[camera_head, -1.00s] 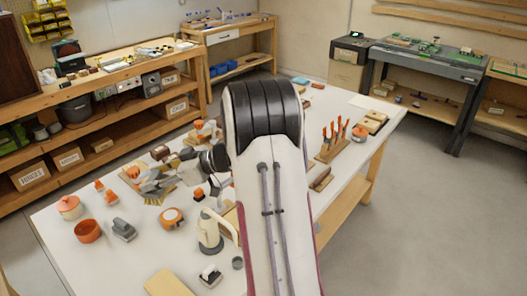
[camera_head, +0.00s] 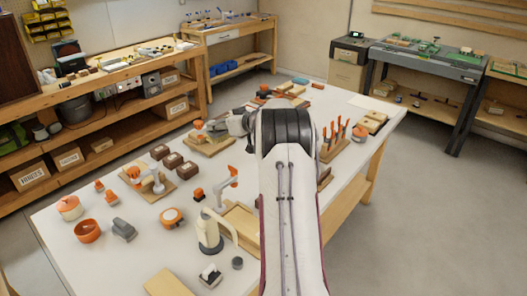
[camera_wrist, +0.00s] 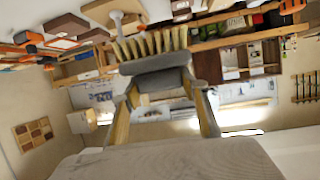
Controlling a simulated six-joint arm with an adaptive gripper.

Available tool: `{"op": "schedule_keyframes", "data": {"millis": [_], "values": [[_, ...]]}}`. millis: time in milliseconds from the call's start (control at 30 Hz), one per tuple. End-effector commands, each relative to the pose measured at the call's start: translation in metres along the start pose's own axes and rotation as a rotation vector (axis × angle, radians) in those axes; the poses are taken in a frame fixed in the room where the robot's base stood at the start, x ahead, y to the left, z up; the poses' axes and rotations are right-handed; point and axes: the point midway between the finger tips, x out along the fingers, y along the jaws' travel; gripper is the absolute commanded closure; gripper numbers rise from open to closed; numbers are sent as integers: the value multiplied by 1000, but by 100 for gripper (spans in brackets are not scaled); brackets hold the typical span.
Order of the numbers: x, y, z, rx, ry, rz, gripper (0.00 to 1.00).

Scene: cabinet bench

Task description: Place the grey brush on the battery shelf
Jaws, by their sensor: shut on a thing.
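My gripper (camera_wrist: 163,98) is shut on the grey brush (camera_wrist: 155,83) in the wrist view. The brush has a dark grey back held between the two fingers, and a row of tan bristles (camera_wrist: 152,45) that points away from the palm. In the head view the gripper (camera_head: 236,124) is partly hidden behind my arm, over the far part of the white table, and the brush cannot be made out clearly. A wooden bench at the left has a lower shelf (camera_head: 100,150) with labelled boxes. I cannot read which shelf is the battery shelf.
The white table (camera_head: 75,255) holds an orange bowl (camera_head: 88,231), an orange-lidded pot (camera_head: 69,207), a cream kettle (camera_head: 209,232), dark brown blocks (camera_head: 173,160) and a rack of orange-handled tools (camera_head: 333,145). A grey workbench (camera_head: 425,62) stands at the back right. Open floor lies at the right.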

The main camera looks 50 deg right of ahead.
Motion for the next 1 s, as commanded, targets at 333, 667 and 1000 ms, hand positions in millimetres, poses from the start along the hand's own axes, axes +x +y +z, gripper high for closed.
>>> {"op": "schedule_keyframes", "data": {"millis": [333,667,1000], "values": [[-5,89,-10,71,2,179,81],[-11,127,-13,104,1,258,81],[-6,137,4,118,-1,280,81]]}}
